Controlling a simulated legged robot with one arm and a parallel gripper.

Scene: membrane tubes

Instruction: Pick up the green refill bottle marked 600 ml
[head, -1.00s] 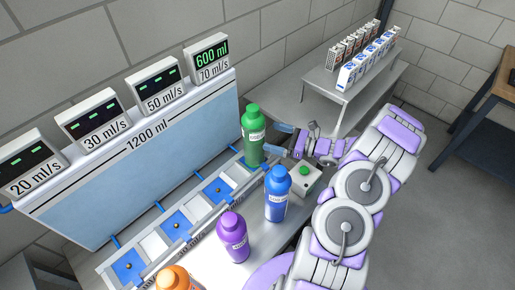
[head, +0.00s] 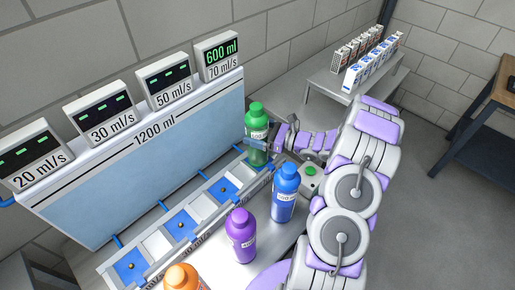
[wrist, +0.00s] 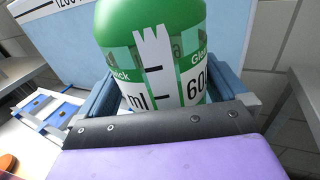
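The green bottle (head: 257,133) stands upright at the far right end of the row of blue pads, below the display reading 600 ml. In the wrist view the green bottle (wrist: 150,25) fills the middle; its label reads "60" and "ml", partly cut off by its curve and my gripper. My gripper (head: 257,146) is around the bottle at label height, one finger crossing its near side. In the wrist view my gripper (wrist: 160,95) has a blue-grey finger on each side of the bottle; the fingers look open, though contact is hard to judge.
A blue bottle (head: 284,195), a purple bottle (head: 240,237) and an orange bottle (head: 182,279) stand nearer me. A box with a green button (head: 310,171) sits beside my wrist. The tank (head: 145,165) with displays stands behind. Small cartons (head: 372,62) fill a back table.

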